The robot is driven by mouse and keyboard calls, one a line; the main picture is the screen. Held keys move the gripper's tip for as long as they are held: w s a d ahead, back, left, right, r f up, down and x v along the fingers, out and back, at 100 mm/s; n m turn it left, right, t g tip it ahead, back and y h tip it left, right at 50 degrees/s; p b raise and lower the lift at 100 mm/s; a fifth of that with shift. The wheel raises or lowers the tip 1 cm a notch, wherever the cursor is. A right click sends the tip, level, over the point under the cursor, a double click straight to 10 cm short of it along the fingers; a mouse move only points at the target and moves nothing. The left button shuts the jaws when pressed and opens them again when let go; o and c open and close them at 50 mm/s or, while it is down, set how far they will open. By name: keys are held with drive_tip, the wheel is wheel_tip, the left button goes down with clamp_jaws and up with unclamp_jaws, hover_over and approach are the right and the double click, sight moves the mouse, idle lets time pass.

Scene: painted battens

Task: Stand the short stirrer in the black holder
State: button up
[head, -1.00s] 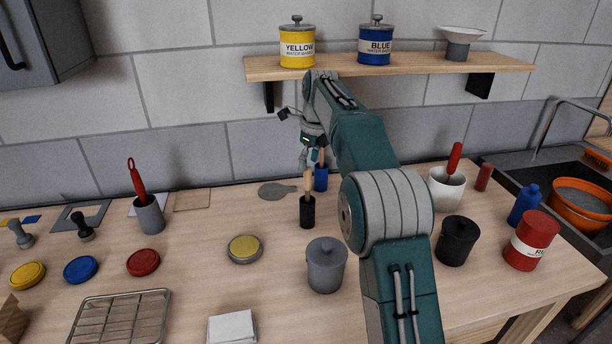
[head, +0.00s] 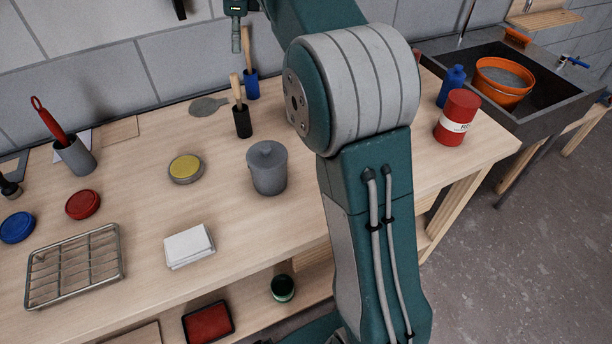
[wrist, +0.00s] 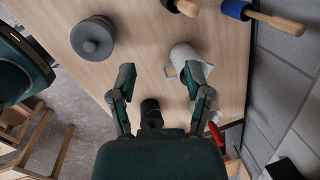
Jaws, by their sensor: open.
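The black holder (head: 243,121) stands on the bench with a wooden-handled stirrer (head: 236,88) standing in it, tilted slightly. Just behind it, the blue holder (head: 251,85) carries another wooden-handled tool (head: 247,50). In the wrist view, the handle in the black holder (wrist: 187,8) is cut off at the top edge, and the blue holder (wrist: 236,9) lies to its right. My gripper (wrist: 160,75) is open, with nothing between its fingers. In the head view it is partly cut off at the top, above the stirrer in the black holder and apart from it.
A grey lidded pot (head: 268,170) stands in front of the black holder. A grey cup with a red tool (head: 75,155), a yellow lid (head: 186,168) and a wire rack (head: 75,265) lie left.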

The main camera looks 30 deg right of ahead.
drive_tip(key=s+n+t, duration=0.2)
drive_tip(key=s+n, duration=0.9)
drive_tip(key=s, duration=0.7)
drive_tip(key=s+f+n+t+h, duration=0.1)
drive_tip(key=s+f+n, duration=0.9)
drive_tip(key=s, duration=0.5)
drive_tip(key=shift+a+f, duration=0.25)
drive_tip(key=shift+f, duration=0.4)
